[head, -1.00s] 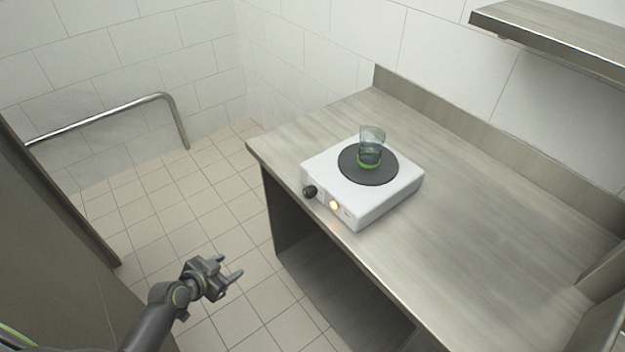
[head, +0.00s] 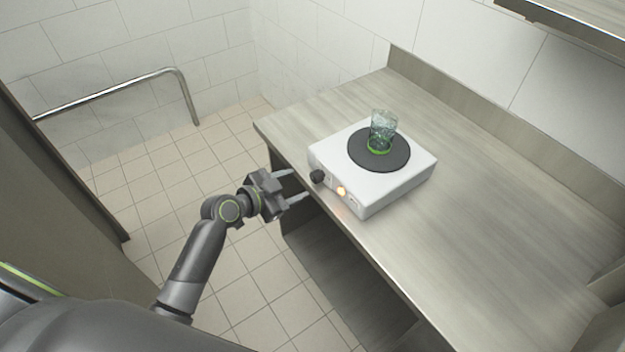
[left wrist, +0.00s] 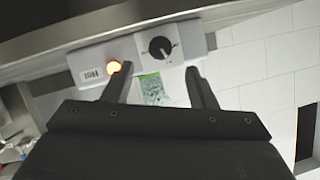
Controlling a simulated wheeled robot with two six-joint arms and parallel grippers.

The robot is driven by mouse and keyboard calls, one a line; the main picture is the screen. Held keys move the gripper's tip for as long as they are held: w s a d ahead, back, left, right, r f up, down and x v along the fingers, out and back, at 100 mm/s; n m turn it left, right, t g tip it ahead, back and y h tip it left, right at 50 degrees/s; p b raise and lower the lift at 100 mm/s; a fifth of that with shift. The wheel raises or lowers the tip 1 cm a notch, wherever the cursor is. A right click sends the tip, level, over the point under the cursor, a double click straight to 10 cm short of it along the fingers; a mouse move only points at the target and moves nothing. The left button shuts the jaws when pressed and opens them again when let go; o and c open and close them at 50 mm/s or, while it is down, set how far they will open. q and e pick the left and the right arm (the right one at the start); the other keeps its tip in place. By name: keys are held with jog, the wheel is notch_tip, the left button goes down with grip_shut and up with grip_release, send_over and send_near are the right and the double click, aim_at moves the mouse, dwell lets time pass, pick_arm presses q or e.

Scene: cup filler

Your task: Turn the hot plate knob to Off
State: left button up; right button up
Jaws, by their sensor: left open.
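The white hot plate (head: 367,196) stands on the steel counter, its front towards my left arm. Its black knob (head: 317,176) is on the front face, left of a glowing orange lamp (head: 341,191). The knob also shows in the left wrist view (left wrist: 160,47), with a white pointer line; I cannot read which setting it marks. My left gripper (head: 292,185) is open and empty, just in front of the knob and apart from it. In the left wrist view its two fingers (left wrist: 160,82) point towards the hot plate's front. My right gripper is not in view.
A glass beaker (head: 382,131) with a green band at its base stands on the hot plate's black disc (head: 400,156). The counter (head: 470,220) is bare to the right. A steel shelf (head: 580,25) hangs at the upper right. A metal rail (head: 120,90) is at the left.

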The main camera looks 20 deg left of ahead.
aim_at(313, 178)
pick_arm(q)
jog(key=b+x, duration=0.2)
jog(key=x, duration=0.5)
jog(key=shift+w+d+f, duration=0.1)
jog(key=c, duration=1)
